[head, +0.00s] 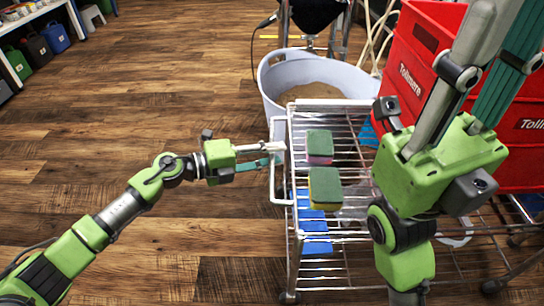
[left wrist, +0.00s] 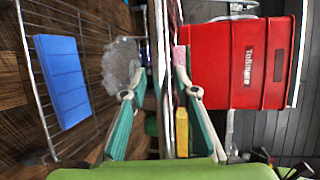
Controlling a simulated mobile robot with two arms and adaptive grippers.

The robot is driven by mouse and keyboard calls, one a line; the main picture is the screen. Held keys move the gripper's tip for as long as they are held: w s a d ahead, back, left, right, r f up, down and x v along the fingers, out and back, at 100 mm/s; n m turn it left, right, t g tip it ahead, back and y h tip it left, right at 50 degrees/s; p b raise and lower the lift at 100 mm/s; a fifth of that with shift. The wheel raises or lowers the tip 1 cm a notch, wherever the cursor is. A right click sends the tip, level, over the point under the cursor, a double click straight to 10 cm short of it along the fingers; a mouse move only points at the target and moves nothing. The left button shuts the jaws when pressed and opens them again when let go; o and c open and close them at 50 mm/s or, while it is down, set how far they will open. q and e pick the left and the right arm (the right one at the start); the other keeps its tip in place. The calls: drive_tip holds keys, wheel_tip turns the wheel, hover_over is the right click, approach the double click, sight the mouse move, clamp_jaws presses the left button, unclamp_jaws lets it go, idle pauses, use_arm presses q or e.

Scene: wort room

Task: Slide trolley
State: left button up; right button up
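The trolley (head: 322,237) is a wire-shelf cart of thin metal bars, with an upright handle (head: 273,184) on its left end. My left gripper (head: 277,153) is at this handle, its two fingers spread with metal bars between them in the left wrist view (left wrist: 160,72). I cannot tell whether the fingers touch the bar. My right gripper body (head: 440,165) is large and close above the trolley's right part. Its fingers point up and their tips are out of the picture.
Two sponges (head: 319,145) (head: 324,190) lie on the top shelf, with a blue item (head: 311,238) lower down. Red crates (head: 415,80) stand at the right. A grey tub (head: 277,78) of brown grain stands behind the trolley. The wooden floor at left is clear.

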use_arm(q)
clamp_jaws()
drive_tip(key=shift+a, duration=0.1)
